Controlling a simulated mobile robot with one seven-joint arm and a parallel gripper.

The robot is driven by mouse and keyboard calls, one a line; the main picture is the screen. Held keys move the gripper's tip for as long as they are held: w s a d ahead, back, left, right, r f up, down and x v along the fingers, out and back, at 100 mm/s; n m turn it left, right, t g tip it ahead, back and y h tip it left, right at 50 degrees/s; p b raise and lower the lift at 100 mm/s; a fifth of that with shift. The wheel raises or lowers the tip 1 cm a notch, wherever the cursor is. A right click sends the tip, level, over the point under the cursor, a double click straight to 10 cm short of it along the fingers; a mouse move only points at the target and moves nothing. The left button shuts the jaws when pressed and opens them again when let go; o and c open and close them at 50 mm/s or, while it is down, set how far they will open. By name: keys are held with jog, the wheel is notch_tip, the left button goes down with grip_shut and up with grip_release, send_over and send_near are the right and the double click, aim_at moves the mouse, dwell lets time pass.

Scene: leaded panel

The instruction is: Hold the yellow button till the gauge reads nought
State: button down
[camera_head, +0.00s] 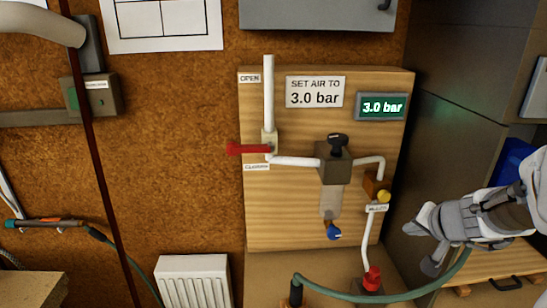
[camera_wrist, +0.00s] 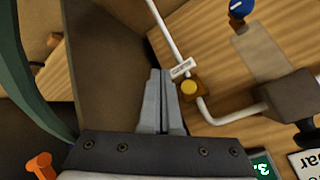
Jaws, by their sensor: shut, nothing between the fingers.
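The yellow button (camera_head: 383,196) sits on a small brown block at the right of the wooden panel, above a small label. It also shows in the wrist view (camera_wrist: 189,87), just right of my fingertips. The gauge (camera_head: 382,107) at the panel's upper right reads 3.0 bar in lit digits. My gripper (camera_head: 411,229) is at the right, below and to the right of the button, apart from it in the head view. In the wrist view my gripper (camera_wrist: 160,73) is shut and empty, its two fingers together.
A sign (camera_head: 315,92) reads "SET AIR TO 3.0 bar". A red lever (camera_head: 247,149) lies horizontal by the "CLOSED" label. A black knob (camera_head: 337,142) tops a dark block, with a blue knob (camera_head: 334,232) below. A green hose (camera_head: 400,297) curves beneath my gripper.

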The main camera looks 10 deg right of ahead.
aim_at(384, 196)
jog(key=shift+w, duration=0.1)
jog(key=w+p, duration=0.1)
jog(key=w, duration=0.7)
jog(key=shift+w+d, duration=0.2)
jog(key=shift+w, duration=0.1)
jog(key=shift+w, duration=0.1)
dwell(1.9)
jog(key=shift+w, duration=0.35)
